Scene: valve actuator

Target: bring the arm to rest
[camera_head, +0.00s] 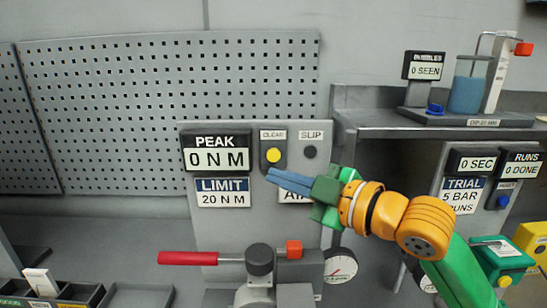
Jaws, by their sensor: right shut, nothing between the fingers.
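My right gripper (288,180) is in front of the grey panel (225,235), just below the yellow button (273,155) marked CLEAR. Its blue-grey fingers are shut together with nothing between them and point left. My green and orange right arm comes in from the lower right. I cannot tell whether the fingertips touch the panel. The gripper partly covers a label beside the LIMIT 20 N M sign (222,192). My left gripper is not in view.
Below the gripper stands a valve with a red-handled lever (188,258) and a round gauge (341,266). A shelf (430,132) with a blue-liquid container (468,92) is at right. Small trays (140,296) lie at lower left. The pegboard area at left is clear.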

